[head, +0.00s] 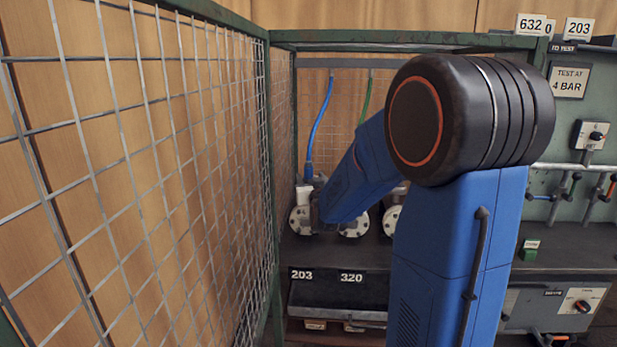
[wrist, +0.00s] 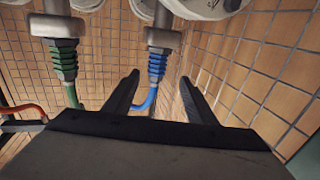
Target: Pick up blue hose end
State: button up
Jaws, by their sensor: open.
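The blue hose (head: 320,119) hangs from the top rail at the back of the cage in the head view. Its lower end sits just above the white pipe flange at the left. In the wrist view the blue ribbed hose end (wrist: 156,67) shows under a metal collar, with its hose curving down behind my left finger. My gripper (wrist: 160,85) is open, and the blue hose end appears in the gap between its two fingers. I cannot tell how far it is from them. In the head view my arm hides most of my gripper.
A green hose (head: 366,98) hangs right of the blue one; its ribbed end (wrist: 64,60) is left of my fingers in the wrist view. White flanges (head: 300,219) stand on the dark bench. A wire mesh wall (head: 150,150) closes the left side. A control panel (head: 575,110) is at right.

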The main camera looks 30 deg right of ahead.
aim_at(310, 172)
jog(key=shift+d+x, duration=0.2)
jog(key=shift+x, duration=1.95)
jog(key=shift+d+x, duration=0.15)
jog(key=shift+x, duration=2)
jog(key=shift+s, duration=0.1)
grip_shut()
